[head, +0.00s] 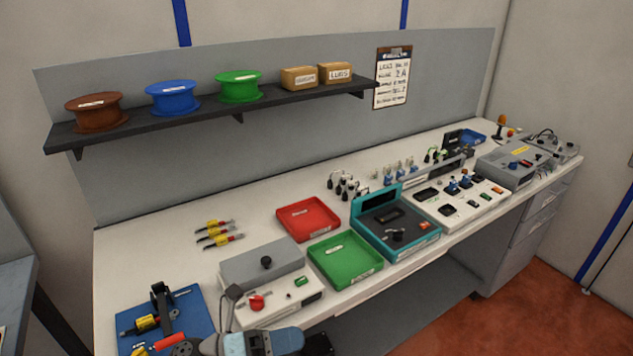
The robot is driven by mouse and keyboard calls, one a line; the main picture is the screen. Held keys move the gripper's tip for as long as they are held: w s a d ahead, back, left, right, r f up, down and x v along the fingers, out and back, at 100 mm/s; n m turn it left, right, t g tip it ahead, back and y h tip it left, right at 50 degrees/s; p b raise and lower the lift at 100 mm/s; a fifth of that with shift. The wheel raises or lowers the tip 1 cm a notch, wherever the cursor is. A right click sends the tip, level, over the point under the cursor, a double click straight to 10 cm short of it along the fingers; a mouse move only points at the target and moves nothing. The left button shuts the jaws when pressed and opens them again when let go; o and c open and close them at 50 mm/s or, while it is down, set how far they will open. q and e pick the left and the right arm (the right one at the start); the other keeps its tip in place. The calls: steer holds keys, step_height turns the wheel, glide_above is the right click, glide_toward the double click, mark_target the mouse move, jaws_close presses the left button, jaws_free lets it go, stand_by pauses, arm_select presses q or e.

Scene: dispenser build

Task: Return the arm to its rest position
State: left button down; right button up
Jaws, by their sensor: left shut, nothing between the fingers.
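My left arm comes in low at the bottom edge, in front of the bench. My left gripper (319,345) is a dark shape at its end, cut off by the bottom edge. It is shut and empty, apart from the trays and devices on the bench. My right gripper is not in view.
The white bench (160,255) holds a blue mat with a tool (190,309), a grey box with a red knob (270,275), a red tray (308,219), an empty-looking green tray (345,259) and a teal station (400,245). Several spools stand on the black shelf (200,116).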

arm_select(q)
steer(key=a+f+n+t+y+p, duration=0.1)
steer(key=a+f+n+t+y, duration=0.4)
steer(key=n, duration=0.8)
steer(key=a+f+n+t+y, duration=0.4)
steer(key=n+t, duration=0.4)
steer(key=n, duration=0.4)
steer(key=s+a+f+n+g+y, duration=0.2)
steer(key=s+a+f+n+y, duration=0.1)
steer(key=s+f+n, duration=0.2)
steer(key=s+a+f+n+g+y, duration=0.3)
steer(key=s+f+n+y, duration=0.1)
steer(key=f+n, duration=0.3)
step_height(320, 180, down, 2)
steer(key=shift+s+a+f+g+y+p, duration=0.1)
steer(key=shift+s+a+g+y+p, duration=0.2)
steer(key=shift+s, duration=0.4)
steer(key=shift+d, duration=0.1)
